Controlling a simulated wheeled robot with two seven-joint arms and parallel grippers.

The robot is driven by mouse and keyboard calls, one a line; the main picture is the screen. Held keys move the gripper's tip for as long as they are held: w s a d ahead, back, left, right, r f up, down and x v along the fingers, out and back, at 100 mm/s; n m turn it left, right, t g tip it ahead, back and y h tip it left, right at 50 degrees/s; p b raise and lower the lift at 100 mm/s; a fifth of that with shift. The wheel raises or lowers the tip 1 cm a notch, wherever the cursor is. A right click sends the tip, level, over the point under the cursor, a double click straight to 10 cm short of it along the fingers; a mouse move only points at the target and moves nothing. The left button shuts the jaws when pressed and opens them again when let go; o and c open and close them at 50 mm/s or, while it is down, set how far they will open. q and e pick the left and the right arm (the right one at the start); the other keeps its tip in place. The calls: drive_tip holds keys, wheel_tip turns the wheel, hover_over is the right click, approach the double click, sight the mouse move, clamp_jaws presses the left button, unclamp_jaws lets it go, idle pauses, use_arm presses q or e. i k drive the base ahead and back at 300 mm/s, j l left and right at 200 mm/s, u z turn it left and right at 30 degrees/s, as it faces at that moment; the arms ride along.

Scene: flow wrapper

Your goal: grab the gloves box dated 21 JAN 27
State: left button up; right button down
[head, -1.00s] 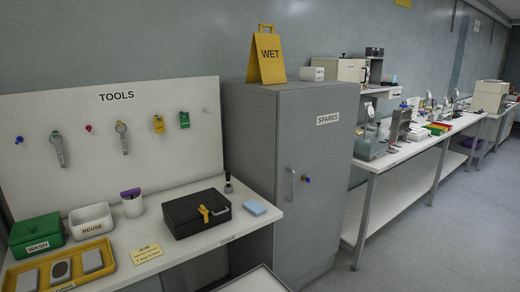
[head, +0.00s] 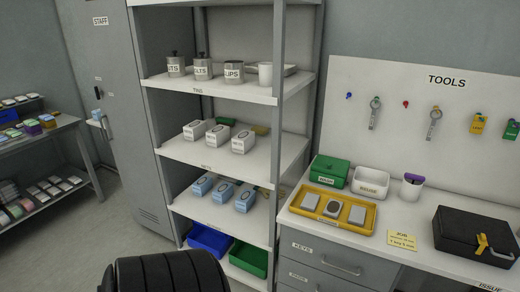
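Three light blue boxes stand in a row on a lower shelf of the grey rack in the head view: a left one (head: 203,185), a middle one (head: 223,190) and a right one (head: 245,199). Three white boxes (head: 217,136) stand on the shelf above, whose edge label seems to read NETS. The print on all these boxes is too small to read, so I cannot tell which is a gloves box or which bears 21 JAN 27. Neither gripper is in view.
Tins (head: 203,69) stand on the upper shelf. A blue bin (head: 208,240) and a green bin (head: 249,259) sit at the bottom. A bench with a yellow tray (head: 315,213) adjoins on the right; a STAFF locker (head: 118,100) stands left. Floor shows at lower left.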

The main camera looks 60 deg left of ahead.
sight(203, 184)
drive_tip(key=u, duration=1.35)
